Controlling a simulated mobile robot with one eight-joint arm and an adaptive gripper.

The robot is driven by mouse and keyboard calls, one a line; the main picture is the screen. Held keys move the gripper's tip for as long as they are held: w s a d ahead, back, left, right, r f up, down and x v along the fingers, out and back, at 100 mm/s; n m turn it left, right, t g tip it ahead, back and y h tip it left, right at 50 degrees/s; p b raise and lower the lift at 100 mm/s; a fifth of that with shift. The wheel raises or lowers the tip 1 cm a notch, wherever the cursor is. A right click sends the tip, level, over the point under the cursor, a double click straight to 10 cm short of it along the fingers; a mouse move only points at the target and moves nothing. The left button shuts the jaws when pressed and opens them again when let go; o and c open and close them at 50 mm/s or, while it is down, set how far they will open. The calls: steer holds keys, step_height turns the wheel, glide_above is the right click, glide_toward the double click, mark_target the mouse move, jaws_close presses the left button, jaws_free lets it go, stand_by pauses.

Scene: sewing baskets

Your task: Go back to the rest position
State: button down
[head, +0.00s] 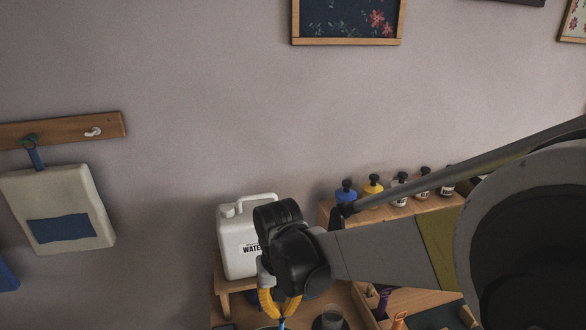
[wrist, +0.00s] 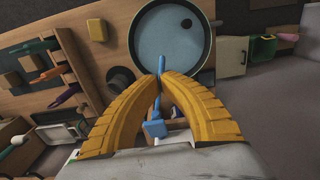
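My gripper (head: 280,310) is in front of the white water jug in the head view, pointing down, with its yellow fingers low in the picture. In the wrist view the two ribbed fingers (wrist: 160,80) come together at their tips. A thin blue tool (wrist: 161,63) is pinched between them. One end sticks out past the tips, and a wider blue part shows between the fingers. The tool's lower end is cut off in the head view.
A round pan-like dish (wrist: 172,18) with blue-grey inside lies just beyond the fingertips. The white water jug (head: 236,262) stands behind my gripper. Several capped bottles line a wooden shelf (head: 430,206). A bag (head: 60,190) hangs from a wall rack at left.

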steer(key=s+d+r+m+t+b, duration=0.1)
steer(key=s+d+t+b, duration=0.2)
steer(key=d, duration=0.8)
steer(key=s+d+r+m+t+b, duration=0.1)
steer(key=s+d+t+b, duration=0.3)
steer(key=d, duration=0.6)
steer(key=shift+s+d+r+m+b, duration=0.35)
steer(key=shift+s+r+m+b, duration=0.05)
steer(key=shift+s+b, duration=0.35)
